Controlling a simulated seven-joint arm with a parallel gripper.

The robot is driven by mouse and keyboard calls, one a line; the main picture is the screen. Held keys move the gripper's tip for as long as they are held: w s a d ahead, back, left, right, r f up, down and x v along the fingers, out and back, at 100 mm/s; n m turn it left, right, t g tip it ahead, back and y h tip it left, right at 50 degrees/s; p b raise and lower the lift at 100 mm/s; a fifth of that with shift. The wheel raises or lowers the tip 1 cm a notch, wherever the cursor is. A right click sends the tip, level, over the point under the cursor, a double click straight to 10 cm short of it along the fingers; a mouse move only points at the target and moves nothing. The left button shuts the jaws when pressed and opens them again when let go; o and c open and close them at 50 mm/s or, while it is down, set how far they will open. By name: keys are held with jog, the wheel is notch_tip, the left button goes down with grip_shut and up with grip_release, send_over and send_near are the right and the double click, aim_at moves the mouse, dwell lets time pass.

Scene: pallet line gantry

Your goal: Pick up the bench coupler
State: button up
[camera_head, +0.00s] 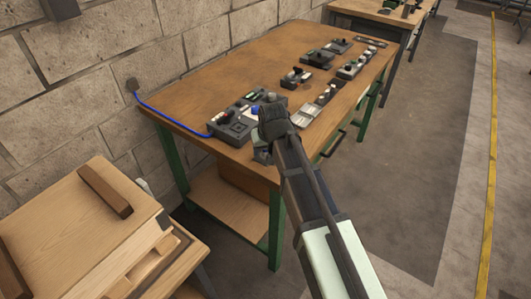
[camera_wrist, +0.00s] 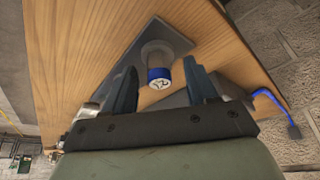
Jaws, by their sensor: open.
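The likely bench coupler (camera_wrist: 158,74) is a short cylinder with a blue band and a white marked end face. In the wrist view it stands on a dark plate (camera_wrist: 150,35) between my two fingers, with a gap on either side. In the head view a bit of blue (camera_head: 255,109), probably the same piece, shows just left of my gripper, which hides part of that spot. My gripper (camera_wrist: 161,68) is open and empty, pointing down at the bench's near end. It also shows in the head view (camera_head: 266,126), seen from behind.
The wooden bench (camera_head: 220,75) has a grey box (camera_head: 235,125) with a blue cable (camera_head: 165,115) at its near left. Several small devices stand farther back, such as a black one (camera_head: 296,76). A wooden crate (camera_head: 75,235) stands at lower left, and a block wall runs along the left.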

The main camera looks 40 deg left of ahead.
jog(key=shift+f, duration=0.1)
jog(key=shift+c, duration=0.3)
jog(key=c, duration=0.9)
notch_tip(320, 180, up, 9)
jog(key=shift+r, duration=0.15)
jog(key=shift+w+a+r, duration=0.1)
jog(key=shift+w, duration=0.05)
jog(key=w+a+n+g, duration=0.1)
jog(key=a+n, duration=0.3)
jog(key=a+r+n+g, duration=0.1)
jog(key=a+n+g, duration=0.1)
jog(key=a+n, duration=0.2)
jog(key=w+a+r+n+g+y, duration=0.1)
jog(key=a+n, duration=0.3)
jog(key=a, duration=0.1)
jog(key=shift+w+a, duration=0.25)
jog(key=shift+w, duration=0.05)
